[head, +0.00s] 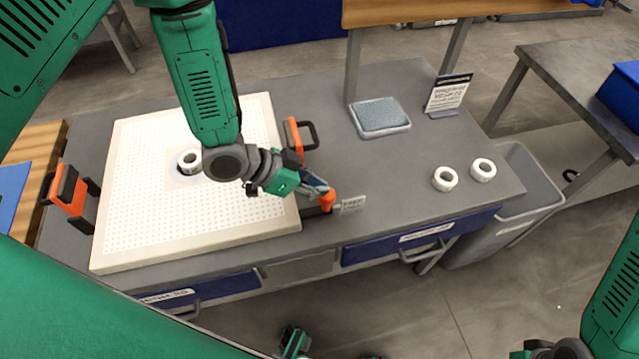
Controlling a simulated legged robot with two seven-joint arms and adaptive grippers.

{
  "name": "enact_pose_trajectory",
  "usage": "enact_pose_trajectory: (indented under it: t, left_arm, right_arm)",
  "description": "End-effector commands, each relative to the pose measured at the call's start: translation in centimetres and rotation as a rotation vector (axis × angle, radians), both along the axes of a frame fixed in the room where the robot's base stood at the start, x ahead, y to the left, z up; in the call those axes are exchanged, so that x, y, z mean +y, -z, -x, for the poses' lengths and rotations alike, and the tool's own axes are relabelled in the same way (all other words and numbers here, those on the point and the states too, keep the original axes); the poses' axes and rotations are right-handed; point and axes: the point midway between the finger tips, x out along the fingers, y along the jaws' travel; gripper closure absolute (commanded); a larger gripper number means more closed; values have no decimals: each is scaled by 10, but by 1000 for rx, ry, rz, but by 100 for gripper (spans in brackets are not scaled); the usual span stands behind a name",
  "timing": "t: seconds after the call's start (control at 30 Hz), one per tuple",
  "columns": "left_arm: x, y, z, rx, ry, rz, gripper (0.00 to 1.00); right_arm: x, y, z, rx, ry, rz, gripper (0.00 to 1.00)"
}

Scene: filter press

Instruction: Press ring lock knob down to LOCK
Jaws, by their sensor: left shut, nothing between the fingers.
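The orange knob (327,201) stands at the front right corner of the white perforated plate (125,245), beside a small label (352,204) whose text is too small to read. My left gripper (320,191) is shut and empty. Its fingertips are right at the top of the knob; I cannot tell whether they touch it. The gripper partly covers the knob and its mount.
Orange clamps with dark handles stand at the plate's left (69,192) and back right (293,136). Two white rolls (445,179), a grey pad (380,117) and a sign (448,95) are on the grey table (400,215). A grey bin (530,200) stands right.

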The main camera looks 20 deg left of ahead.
Motion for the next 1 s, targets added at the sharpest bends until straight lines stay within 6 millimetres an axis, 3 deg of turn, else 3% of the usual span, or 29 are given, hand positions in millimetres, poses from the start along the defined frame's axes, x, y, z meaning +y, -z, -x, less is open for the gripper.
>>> enact_pose_trajectory:
  t: [0.17, 0.4, 0.7, 0.87, 1.0]
  left_arm:
    - [-1, 2, 0, 0, 1, -1, 100]
    - [-1, 28, 0, 2, 0, 0, 100]
    - [0, 28, 1, 9, 2, -5, 100]
    - [-1, 20, 1, 9, 1, -6, 100]
    - [-6, -4, -4, 2, 1, -1, 100]
  right_arm:
    - [0, 1, 0, 0, 0, 0, 47]
    - [0, 18, 0, 0, 0, 0, 47]
    - [0, 16, 0, 0, 0, 0, 47]
    - [0, 8, 0, 0, 0, 0, 47]
    - [0, -10, 0, 0, 0, 0, 47]
